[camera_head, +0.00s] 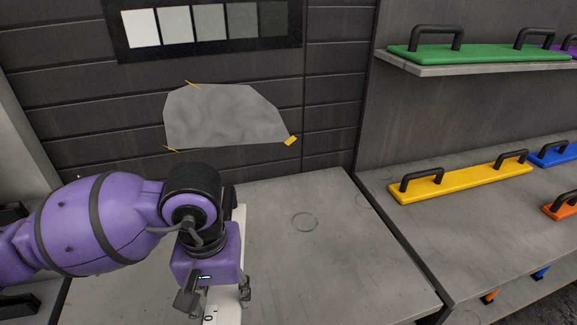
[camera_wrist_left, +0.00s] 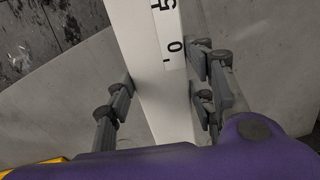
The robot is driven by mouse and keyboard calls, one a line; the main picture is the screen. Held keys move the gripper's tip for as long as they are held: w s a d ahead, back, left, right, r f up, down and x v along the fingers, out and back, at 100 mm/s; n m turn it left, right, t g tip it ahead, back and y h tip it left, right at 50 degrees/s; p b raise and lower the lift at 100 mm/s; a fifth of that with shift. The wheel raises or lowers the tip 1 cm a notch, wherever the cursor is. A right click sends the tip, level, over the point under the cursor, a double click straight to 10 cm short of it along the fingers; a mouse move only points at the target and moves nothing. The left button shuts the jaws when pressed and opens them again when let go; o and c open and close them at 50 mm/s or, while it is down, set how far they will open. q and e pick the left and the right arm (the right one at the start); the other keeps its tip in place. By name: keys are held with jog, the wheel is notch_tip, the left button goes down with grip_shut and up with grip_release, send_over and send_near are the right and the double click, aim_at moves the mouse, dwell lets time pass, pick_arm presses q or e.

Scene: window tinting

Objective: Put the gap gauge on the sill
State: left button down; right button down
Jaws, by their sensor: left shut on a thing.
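The gap gauge looks to be the long white bar with a black-number scale (camera_head: 238,218), partly hidden under my left arm. In the left wrist view the gauge (camera_wrist_left: 148,72) runs between the fingers, and its marks 0 and 5 show. My left gripper (camera_head: 216,294) is shut on it, with fingers on both sides, over the grey worktop. The same gripper shows in the left wrist view (camera_wrist_left: 163,95). I cannot tell which surface is the sill. My right gripper is out of view.
The grey worktop (camera_head: 330,240) is bare to the right of my arm. A cut grey film sheet (camera_head: 222,115) is taped to the dark wall. Right-hand shelves hold a green handled bar (camera_head: 480,52), a yellow one (camera_head: 462,183), and blue and orange ones.

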pick_arm(q)
jog(key=w+a+r+m, duration=0.1)
jog(key=w+a+r, duration=0.1)
jog(key=w+a, duration=0.2)
jog(key=shift+a+r+p, duration=0.3)
jog(key=shift+a+r, duration=0.1)
jog(key=shift+a, duration=0.15)
jog(key=shift+w, duration=0.1)
jog(key=shift+f, duration=0.1)
